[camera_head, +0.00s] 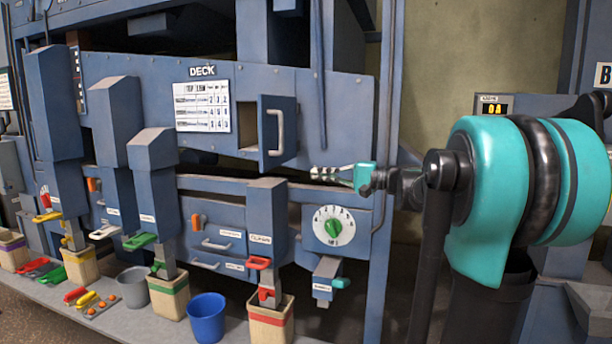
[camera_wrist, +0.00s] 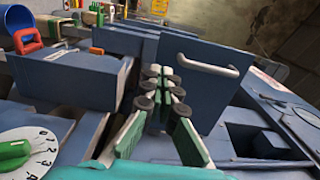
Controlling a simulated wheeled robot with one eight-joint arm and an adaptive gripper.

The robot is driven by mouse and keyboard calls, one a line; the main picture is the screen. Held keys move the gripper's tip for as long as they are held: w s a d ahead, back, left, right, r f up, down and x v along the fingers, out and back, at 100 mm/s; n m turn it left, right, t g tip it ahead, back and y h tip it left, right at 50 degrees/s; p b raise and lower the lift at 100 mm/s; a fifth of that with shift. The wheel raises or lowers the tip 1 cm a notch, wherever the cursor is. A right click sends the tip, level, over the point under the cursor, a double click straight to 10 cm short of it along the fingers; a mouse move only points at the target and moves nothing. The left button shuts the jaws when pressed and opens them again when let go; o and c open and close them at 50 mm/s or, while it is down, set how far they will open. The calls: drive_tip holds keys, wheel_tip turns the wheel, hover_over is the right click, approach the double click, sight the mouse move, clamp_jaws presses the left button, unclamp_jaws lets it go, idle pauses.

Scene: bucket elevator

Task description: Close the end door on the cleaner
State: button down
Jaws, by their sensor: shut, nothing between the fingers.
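The end door (camera_head: 270,117) is a blue panel with a pale bar handle (camera_head: 281,132) on the blue machine, below the DECK sign. It stands ajar, with a dark opening (camera_head: 247,139) showing at its left. In the wrist view the door (camera_wrist: 188,75) stands out from the machine, its white handle (camera_wrist: 207,63) near the top. My gripper (camera_head: 315,172) is shut and empty, pointing left, below and right of the door in the head view. In the wrist view its fingertips (camera_wrist: 162,75) overlap the door's left part; whether they touch it I cannot tell.
A dial with a green knob (camera_head: 333,227) sits below my gripper. Blue chutes with coloured handles stand to the left. A blue bucket (camera_head: 207,317), a grey bucket (camera_head: 132,287) and several tan containers stand along the bottom. Wall (camera_head: 445,60) shows at the back right.

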sight(268, 170)
drive_tip(key=x, duration=1.3)
drive_tip(key=shift+s+f, duration=0.1)
drive_tip(key=shift+a, duration=0.1)
drive_tip(key=shift+a, duration=0.1)
drive_tip(key=shift+a, duration=0.2)
drive_tip(key=w+a+m+t+h, duration=0.9)
drive_tip(key=w+a+t, duration=0.15)
drive_tip(key=a, duration=0.55)
drive_tip(key=shift+w+a+m+t+h, duration=0.1)
drive_tip(key=shift+w+a+m+h, duration=0.35)
drive_tip(key=shift+w+m+h, duration=2.2)
drive_tip(key=shift+w+a+n+t+h, duration=0.3)
drive_tip(key=shift+w+h, duration=1.2)
drive_tip(key=shift+w, duration=3.05)
drive_tip(key=shift+w+a+m+g+h, duration=0.1)
drive_tip(key=shift+w+a+m+h, duration=0.45)
drive_tip(key=shift+w+m+h, duration=2.15)
